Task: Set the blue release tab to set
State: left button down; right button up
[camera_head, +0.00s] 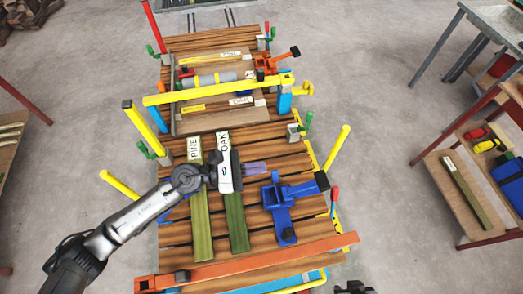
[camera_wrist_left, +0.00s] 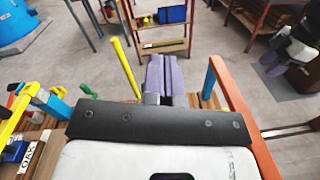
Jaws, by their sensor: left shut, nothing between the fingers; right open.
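A blue clamp-like fitting (camera_head: 283,205) with a black-tipped arm sits on the right of the slatted wooden bench (camera_head: 180,238). I cannot tell which blue part is the release tab, or its setting. My left gripper (camera_head: 262,168) is above the bench, just up and left of the blue fitting and apart from it in the picture. Its purple fingers are together and empty, as the left wrist view (camera_wrist_left: 158,75) also shows. My right gripper (camera_wrist_left: 272,62) is at the right of the left wrist view, away from the fitting, with its fingers apart.
Green boards marked PINE (camera_head: 202,215) and OAK (camera_head: 236,220) lie left of the fitting. A yellow bar (camera_head: 210,91) crosses the bench behind, and an orange bar (camera_head: 260,260) crosses in front. Yellow posts (camera_head: 337,147) slant up at the edges. A shelf (camera_head: 465,190) stands right.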

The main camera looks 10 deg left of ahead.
pick_arm(q)
notch_tip(320, 180, up, 11)
jog(key=a+n+t+y+p, duration=0.15)
jog(key=n+t+p, duration=0.45)
jog(key=n+t, duration=0.6)
jog(key=a+r+n+t+y+p, duration=0.15)
jog(key=a+n+y+p, duration=0.45)
jog(key=n, duration=0.6)
jog(key=a+r+n+y+p, duration=0.2)
jog(key=a+n+y, duration=0.2)
jog(key=n+y, duration=0.5)
jog(key=s+a+f+n+g+p, duration=0.2)
jog(key=s+n+g+p, duration=0.4)
jog(key=s+n, duration=0.3)
jog(key=s+a+f+n+g+p, duration=0.2)
jog(key=s+n+g+p, duration=0.4)
jog(key=s, duration=0.9)
jog(key=a+n+g, duration=0.1)
jog(key=n+g, duration=0.2)
jog(key=n, duration=0.1)
jog(key=shift+y, duration=0.35)
pick_arm(e)
notch_tip(320, 180, up, 29)
jog(key=shift+a, duration=0.15)
pick_arm(q)
jog(key=shift+w+d+f, duration=0.1)
jog(key=shift+w, duration=0.05)
pick_arm(e)
jog(key=shift+f, duration=0.15)
